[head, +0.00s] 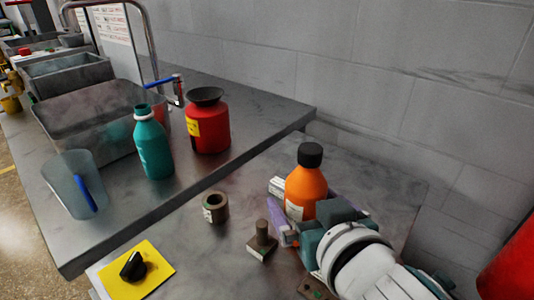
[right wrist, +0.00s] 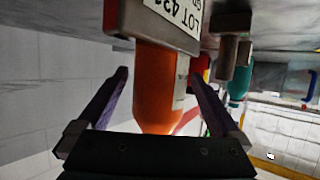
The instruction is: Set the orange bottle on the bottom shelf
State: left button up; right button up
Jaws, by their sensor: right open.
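In the right wrist view the orange bottle (right wrist: 158,88) shows between the two fingers, and gaps show on both sides. That view looks inverted. My left gripper is not in view. I cannot make out a bottom shelf in either view.
A brown ring (head: 215,207) and a brown block with a post (head: 262,241) stand left of the bottle. A yellow plate with a black knob (head: 136,267) lies nearer.

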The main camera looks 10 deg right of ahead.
jog(key=shift+w+f, duration=0.1)
jog(key=shift+w, duration=0.15)
grip_shut()
dwell(0.7)
